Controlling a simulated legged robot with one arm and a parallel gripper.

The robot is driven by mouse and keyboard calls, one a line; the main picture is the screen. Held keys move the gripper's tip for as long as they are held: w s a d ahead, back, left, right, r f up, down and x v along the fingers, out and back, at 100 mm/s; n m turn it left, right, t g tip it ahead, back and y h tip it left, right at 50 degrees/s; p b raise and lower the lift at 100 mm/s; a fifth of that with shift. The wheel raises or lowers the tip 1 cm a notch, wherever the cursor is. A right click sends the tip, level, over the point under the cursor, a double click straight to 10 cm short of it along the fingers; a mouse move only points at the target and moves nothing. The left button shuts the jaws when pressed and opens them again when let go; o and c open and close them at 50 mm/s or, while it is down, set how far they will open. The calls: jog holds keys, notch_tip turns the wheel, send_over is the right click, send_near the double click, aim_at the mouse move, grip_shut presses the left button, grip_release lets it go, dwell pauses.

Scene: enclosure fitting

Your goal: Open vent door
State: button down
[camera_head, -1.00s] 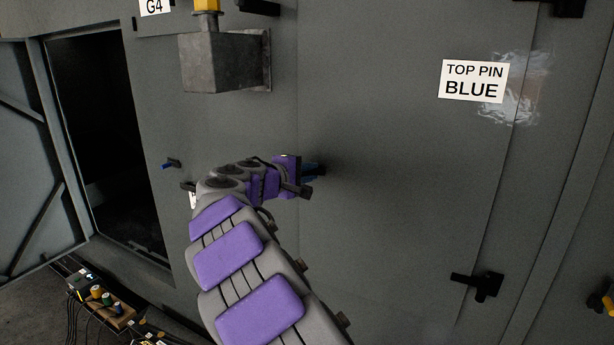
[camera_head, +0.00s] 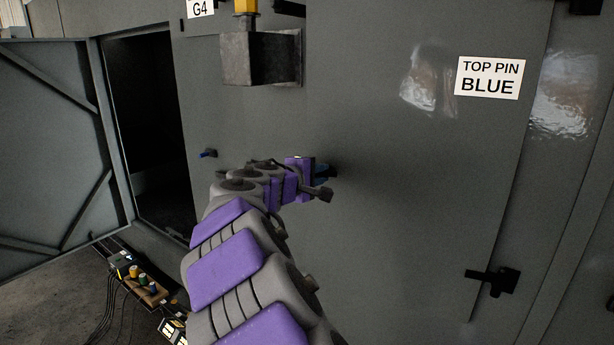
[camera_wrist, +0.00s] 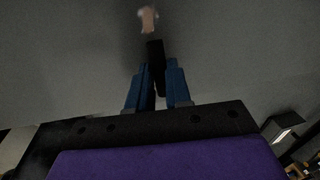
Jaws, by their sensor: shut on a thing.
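The vent door appears to be the large grey panel (camera_head: 420,200) in the head view, carrying a white "TOP PIN BLUE" label (camera_head: 489,77). My gripper (camera_head: 324,173) is at the left part of this panel. In the wrist view, the blue fingers of my gripper (camera_wrist: 156,72) are shut on a black handle (camera_wrist: 155,52), which stands out from the grey surface. My arm and wrist hide most of the handle in the head view. I cannot tell how far the panel stands open.
A metal box (camera_head: 262,58) juts out above my wrist. A dark doorway (camera_head: 150,130) and an open grey door leaf (camera_head: 45,140) are at left. Small parts and cables (camera_head: 145,288) lie at lower left. A black fitting (camera_head: 493,280) is at lower right.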

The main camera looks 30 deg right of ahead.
jog(key=s+a+n+t+y+b, duration=0.1)
jog(key=s+a+n+t+y, duration=0.1)
jog(key=s+a, duration=0.5)
jog(key=shift+s+f+n+t, duration=0.15)
jog(key=shift+s+n+t, duration=0.3)
jog(key=shift+s, duration=0.5)
jog(key=c, duration=1.1)
grip_release()
jog(key=shift+w+d, duration=0.15)
jog(key=shift+d, duration=0.05)
jog(key=shift+o, duration=0.2)
jog(key=shift+a, duration=0.1)
